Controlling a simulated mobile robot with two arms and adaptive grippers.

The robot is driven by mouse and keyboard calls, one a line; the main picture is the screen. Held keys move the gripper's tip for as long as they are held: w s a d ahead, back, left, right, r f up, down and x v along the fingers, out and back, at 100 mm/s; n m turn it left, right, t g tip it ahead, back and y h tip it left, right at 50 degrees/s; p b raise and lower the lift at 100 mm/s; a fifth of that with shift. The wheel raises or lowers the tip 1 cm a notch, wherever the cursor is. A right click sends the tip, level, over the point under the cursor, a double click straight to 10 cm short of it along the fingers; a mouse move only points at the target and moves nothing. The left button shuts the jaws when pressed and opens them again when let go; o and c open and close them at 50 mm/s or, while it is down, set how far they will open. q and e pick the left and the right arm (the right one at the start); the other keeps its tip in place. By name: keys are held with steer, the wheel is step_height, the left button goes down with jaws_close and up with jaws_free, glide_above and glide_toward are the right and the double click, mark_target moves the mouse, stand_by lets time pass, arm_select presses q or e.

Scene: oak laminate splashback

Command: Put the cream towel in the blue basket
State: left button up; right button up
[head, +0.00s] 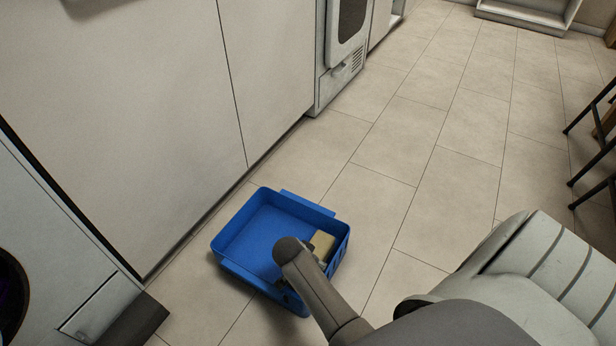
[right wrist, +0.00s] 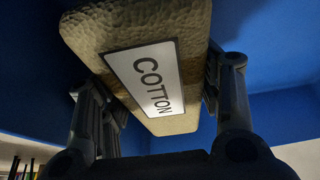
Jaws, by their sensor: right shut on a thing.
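The blue basket (head: 256,232) stands on the floor beside the white cabinet fronts. The cream towel (head: 322,243) shows at the basket's right end, partly hidden by my right arm. In the right wrist view the towel (right wrist: 112,28) is a textured block with a white label reading COTTON. My right gripper (right wrist: 152,72) is shut on it, one finger on each side. Blue basket walls (right wrist: 275,50) surround the towel there. Whether the towel touches the basket floor cannot be told. My left gripper is not in view.
White cabinet fronts (head: 150,110) rise close on the basket's left. A white appliance (head: 340,55) stands farther back. Dark chair or stool legs (head: 590,150) are at the right edge. The tiled floor (head: 400,160) between is clear.

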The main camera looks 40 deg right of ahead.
stand_by(0.3)
steer(key=shift+f, duration=0.2)
steer(key=o, duration=0.9)
